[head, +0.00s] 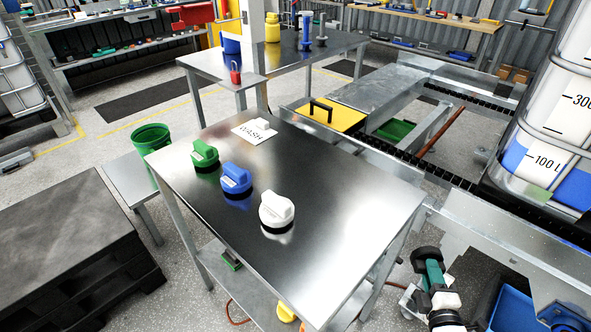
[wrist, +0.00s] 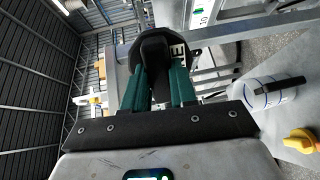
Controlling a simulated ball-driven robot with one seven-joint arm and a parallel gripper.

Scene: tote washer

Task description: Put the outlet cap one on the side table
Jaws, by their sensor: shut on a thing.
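My gripper (head: 435,278) is at the lower right of the head view, beside the large steel table and off its right edge. Its green fingers are shut on a black round cap (head: 425,256), which I take for the outlet cap. In the wrist view the black cap (wrist: 153,50) sits between the fingertips and hides what lies behind it.
The large steel table (head: 330,190) carries green (head: 204,153), blue (head: 236,178) and white (head: 277,208) caps, plus a WASH card (head: 252,133). A caged tank (head: 545,150) stands at right. A dark pallet stack (head: 75,240) is at left. The steel table's right half is clear.

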